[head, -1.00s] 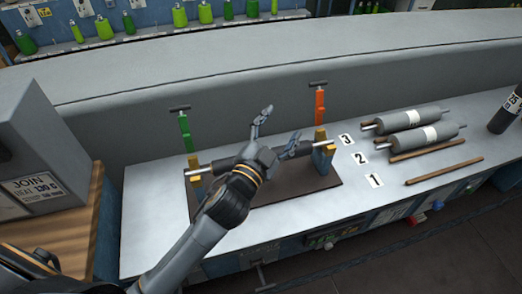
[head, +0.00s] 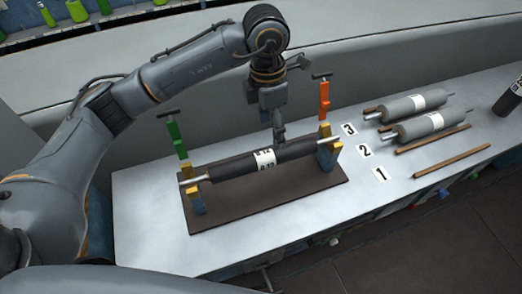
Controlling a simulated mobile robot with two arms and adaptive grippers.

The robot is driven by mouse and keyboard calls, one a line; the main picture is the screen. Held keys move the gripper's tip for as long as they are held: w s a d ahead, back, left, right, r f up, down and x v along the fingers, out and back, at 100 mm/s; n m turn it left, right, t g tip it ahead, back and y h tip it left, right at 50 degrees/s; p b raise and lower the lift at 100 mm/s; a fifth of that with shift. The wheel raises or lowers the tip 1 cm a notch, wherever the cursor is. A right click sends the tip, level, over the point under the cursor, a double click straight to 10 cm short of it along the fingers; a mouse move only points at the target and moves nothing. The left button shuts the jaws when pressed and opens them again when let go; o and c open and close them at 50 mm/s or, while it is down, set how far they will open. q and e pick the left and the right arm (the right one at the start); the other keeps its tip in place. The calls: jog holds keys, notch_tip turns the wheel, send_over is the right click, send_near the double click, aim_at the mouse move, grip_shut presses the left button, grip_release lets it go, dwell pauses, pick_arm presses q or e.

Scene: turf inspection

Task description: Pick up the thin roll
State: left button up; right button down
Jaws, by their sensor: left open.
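A dark roll (head: 231,170) with a white label and metal shaft ends lies across two blue-and-yellow holders (head: 327,156) on a dark base plate (head: 265,208). Two grey rolls with white labels, a front one (head: 407,129) and a rear one (head: 402,108), lie at the right of the bench. I cannot tell for sure which roll is the thin one. My left gripper (head: 279,134) is open and points down at the dark roll, right of its label. Its fingers overlap each other in this view, and contact with the roll is unclear. My right gripper is not seen.
A green clamp (head: 177,138) and an orange clamp (head: 324,100) stand up at the holders. Number cards (head: 365,151) and brown rods (head: 452,166) lie to the right. A dark cylinder (head: 508,98) stands at the right edge. A grey wall (head: 400,62) runs behind the bench.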

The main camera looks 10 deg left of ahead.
pick_arm(q)
jog(key=a, duration=0.2)
jog(key=y+p, duration=0.1)
jog(key=p, duration=0.1)
send_over(264, 154)
jog(key=f, duration=0.7)
jog(key=shift+s+f, duration=0.35)
jog(key=shift+f, duration=0.05)
jog(key=shift+f+p, duration=0.25)
jog(key=shift+p, duration=0.2)
jog(key=f, duration=0.1)
jog(key=f+p, duration=0.2)
jog(key=shift+w+f, duration=0.25)
jog(key=shift+f, duration=0.65)
jog(key=c, duration=1.4)
jog(key=shift+w, duration=0.1)
grip_shut()
